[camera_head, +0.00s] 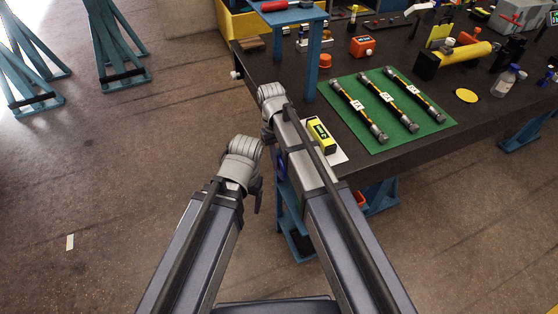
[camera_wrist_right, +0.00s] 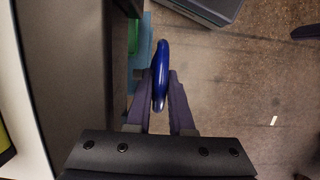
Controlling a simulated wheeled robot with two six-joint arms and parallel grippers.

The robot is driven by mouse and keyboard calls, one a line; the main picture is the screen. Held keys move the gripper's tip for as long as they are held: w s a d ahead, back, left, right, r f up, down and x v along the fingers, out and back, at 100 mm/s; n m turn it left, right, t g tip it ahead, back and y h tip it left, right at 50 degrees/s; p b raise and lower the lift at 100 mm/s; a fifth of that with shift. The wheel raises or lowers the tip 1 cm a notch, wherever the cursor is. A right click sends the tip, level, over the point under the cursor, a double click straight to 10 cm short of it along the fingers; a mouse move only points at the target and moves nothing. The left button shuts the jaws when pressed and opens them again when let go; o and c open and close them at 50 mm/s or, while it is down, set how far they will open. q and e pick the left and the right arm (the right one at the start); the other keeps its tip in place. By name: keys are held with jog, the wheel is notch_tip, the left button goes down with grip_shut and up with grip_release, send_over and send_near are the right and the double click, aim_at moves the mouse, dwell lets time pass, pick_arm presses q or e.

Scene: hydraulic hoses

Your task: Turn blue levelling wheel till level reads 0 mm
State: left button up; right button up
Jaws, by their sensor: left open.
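The blue levelling wheel (camera_wrist_right: 160,75) shows edge-on in the right wrist view, between the two fingers of my right gripper (camera_wrist_right: 160,95). The fingers lie close against both its sides. In the head view a small bit of the wheel (camera_head: 281,164) shows at the table's near-left edge; my right arm hides the rest. A yellow level (camera_head: 321,136) with a dark display lies on a white plate (camera_head: 339,156) at the near table edge. Its reading is too small to make out. My left gripper (camera_head: 256,200) is open and empty, pointing down beside the table, left of my right arm.
Several black hoses with metal ends (camera_head: 388,98) lie on a green mat (camera_head: 440,122) on the dark table (camera_head: 500,117). A blue stand (camera_head: 312,60) rises left of the mat. Bottles and tools crowd the back.

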jog(key=shift+o, duration=0.8)
jog(key=p+v, duration=0.7)
jog(key=shift+w+a+r+p, duration=0.1)
jog(key=shift+r+p, duration=0.25)
jog(key=shift+r, duration=0.05)
